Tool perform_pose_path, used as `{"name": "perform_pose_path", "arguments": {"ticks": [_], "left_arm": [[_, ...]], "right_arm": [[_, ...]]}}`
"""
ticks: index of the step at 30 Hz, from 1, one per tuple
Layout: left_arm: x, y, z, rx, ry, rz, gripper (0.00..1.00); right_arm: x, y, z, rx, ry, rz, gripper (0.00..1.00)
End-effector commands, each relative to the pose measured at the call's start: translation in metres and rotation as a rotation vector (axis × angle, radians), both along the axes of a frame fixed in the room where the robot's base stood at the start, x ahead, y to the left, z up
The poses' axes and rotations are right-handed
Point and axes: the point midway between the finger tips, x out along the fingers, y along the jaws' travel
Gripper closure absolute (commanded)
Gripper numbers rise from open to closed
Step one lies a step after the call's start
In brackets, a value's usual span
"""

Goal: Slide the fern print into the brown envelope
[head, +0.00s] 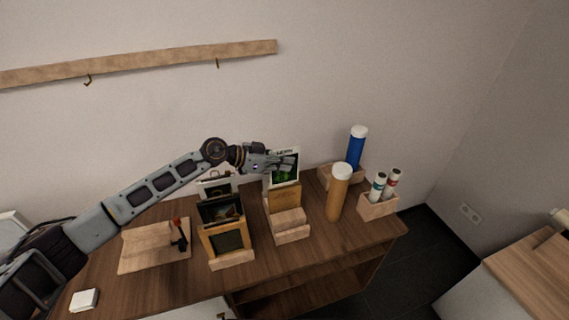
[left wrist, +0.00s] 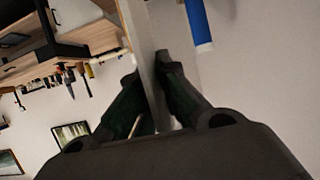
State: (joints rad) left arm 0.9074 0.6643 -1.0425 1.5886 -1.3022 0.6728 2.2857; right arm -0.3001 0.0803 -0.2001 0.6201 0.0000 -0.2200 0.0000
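The fern print (head: 286,177) is a white-bordered card with a green fern on black. It stands upright just above the brown envelope (head: 285,199), which sits in a wooden stand (head: 290,225). I cannot tell whether the print's lower edge is inside the envelope's mouth. My left gripper (head: 287,162) is at the print's upper part and covers some of it. In the left wrist view, the left fingers (left wrist: 152,82) close on both sides of the print, seen nearly edge-on as a thin pale panel (left wrist: 138,30). My right gripper is not in view.
Framed pictures (head: 224,213) stand in a rack left of the envelope. A brown tube (head: 338,195), a blue tube (head: 356,148) and two small tubes (head: 378,187) stand to the right. A wooden board (head: 150,250) with a red-handled tool lies left. The table's front right is clear.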

Motion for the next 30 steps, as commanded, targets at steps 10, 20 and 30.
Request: {"name": "perform_pose_path", "arguments": {"ticks": [10,20,30], "left_arm": [[0.0002,0.0001,-0.0066,0.0,0.0,0.001,1.0],[0.0002,0.0002,-0.0062,0.0,0.0,0.001,1.0],[0.0002,0.0001,-0.0066,0.0,0.0,0.0,1.0]], "right_arm": [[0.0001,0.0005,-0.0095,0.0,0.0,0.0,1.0],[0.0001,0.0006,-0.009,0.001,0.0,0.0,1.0],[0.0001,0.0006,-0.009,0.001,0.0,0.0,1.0]]}}
